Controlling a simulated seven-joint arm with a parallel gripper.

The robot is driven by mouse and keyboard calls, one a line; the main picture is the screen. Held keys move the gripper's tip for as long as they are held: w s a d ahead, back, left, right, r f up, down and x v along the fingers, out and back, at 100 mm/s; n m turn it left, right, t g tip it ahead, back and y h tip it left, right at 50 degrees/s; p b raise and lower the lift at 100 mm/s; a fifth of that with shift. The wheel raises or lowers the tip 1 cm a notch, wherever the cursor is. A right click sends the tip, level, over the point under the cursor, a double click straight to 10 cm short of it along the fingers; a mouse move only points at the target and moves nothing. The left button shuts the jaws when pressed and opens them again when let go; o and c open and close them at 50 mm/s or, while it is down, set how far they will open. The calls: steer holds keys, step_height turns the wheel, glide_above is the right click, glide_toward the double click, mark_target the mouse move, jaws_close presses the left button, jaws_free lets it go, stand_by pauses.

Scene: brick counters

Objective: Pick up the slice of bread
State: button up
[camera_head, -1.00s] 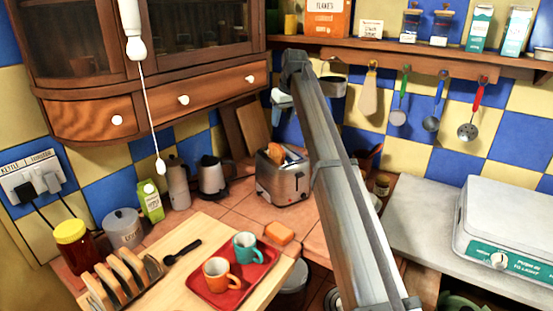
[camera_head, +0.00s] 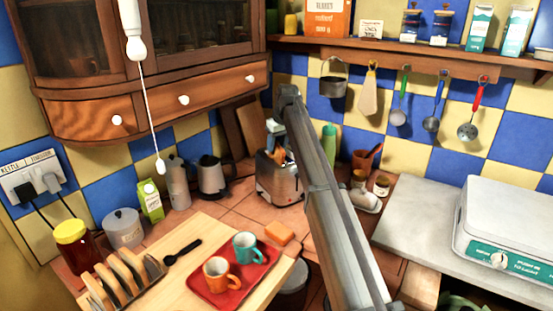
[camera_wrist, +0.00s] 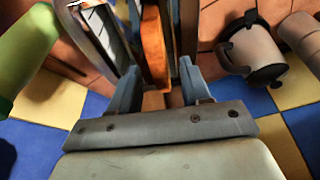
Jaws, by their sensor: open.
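In the wrist view an orange-brown slice of bread (camera_wrist: 153,45) stands on edge in a slot of the metal toaster (camera_wrist: 98,35). My gripper (camera_wrist: 158,88) is open, with its blue-grey fingers on either side of the line of the slice; I cannot tell whether they touch it. In the head view my gripper (camera_head: 275,130) is right above the toaster (camera_head: 280,182), and the bread top (camera_head: 279,153) shows just below it, partly hidden.
A kettle (camera_head: 212,178) and a moka pot (camera_head: 178,183) stand left of the toaster. A green bottle (camera_head: 329,140) stands to its right. In front are a red tray (camera_head: 230,280) with two mugs, an orange block (camera_head: 279,232) and a toast rack (camera_head: 152,267) with several slices.

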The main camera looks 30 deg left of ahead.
steer(key=shift+w+a+f, duration=0.1)
steer(key=shift+a+f, duration=0.1)
steer(key=shift+f, duration=0.5)
jaws_close()
